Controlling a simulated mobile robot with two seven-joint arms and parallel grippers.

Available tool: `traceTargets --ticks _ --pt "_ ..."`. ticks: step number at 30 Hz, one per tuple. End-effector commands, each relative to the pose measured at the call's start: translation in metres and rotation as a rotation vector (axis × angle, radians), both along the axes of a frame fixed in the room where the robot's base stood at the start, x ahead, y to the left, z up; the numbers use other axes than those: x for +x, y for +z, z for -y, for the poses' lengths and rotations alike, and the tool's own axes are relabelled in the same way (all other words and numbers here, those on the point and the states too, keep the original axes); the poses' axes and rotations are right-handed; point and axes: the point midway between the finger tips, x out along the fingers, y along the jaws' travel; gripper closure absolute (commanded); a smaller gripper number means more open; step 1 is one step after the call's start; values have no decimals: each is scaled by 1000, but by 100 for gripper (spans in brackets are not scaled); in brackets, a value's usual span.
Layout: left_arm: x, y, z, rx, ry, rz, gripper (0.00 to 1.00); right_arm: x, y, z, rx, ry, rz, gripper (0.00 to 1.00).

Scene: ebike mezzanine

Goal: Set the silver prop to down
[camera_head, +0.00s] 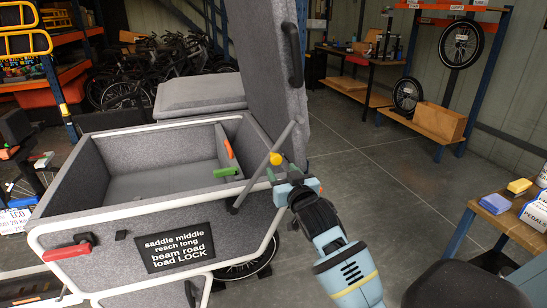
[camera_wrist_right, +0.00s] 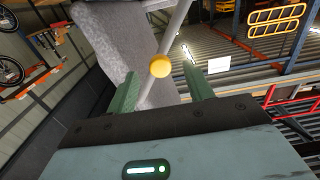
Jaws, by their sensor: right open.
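The silver prop (camera_head: 254,183) is a thin grey rod beside the right end of the grey cargo box (camera_head: 110,210). It leans up and right toward the raised grey lid (camera_head: 262,65). A yellow knob (camera_head: 276,158) sits partway along it. In the right wrist view the prop (camera_wrist_right: 180,18) runs diagonally, with the yellow knob (camera_wrist_right: 160,66) between my finger lines. My right gripper (camera_head: 277,171) is just below the knob in the head view. In the wrist view its green fingers (camera_wrist_right: 160,82) are apart, with no visible grip. My left gripper is out of view.
A green piece (camera_head: 225,172) and an orange piece (camera_head: 229,149) sit at the box's inner right side. A red handle (camera_head: 68,250) is on the front left. A wooden table (camera_head: 490,215) and dark stool (camera_head: 465,290) stand right. Grey floor (camera_head: 365,170) behind is clear.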

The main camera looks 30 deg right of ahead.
Motion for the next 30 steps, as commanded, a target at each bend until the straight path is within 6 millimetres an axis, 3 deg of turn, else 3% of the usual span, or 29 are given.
traceTargets --ticks 11,24,30 --pt "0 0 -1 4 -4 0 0 10 7 5 3 -6 11 48" --pt "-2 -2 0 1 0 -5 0 64 7 17 3 -6 11 48" --pt "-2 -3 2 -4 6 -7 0 76 7 20 3 -5 11 48"
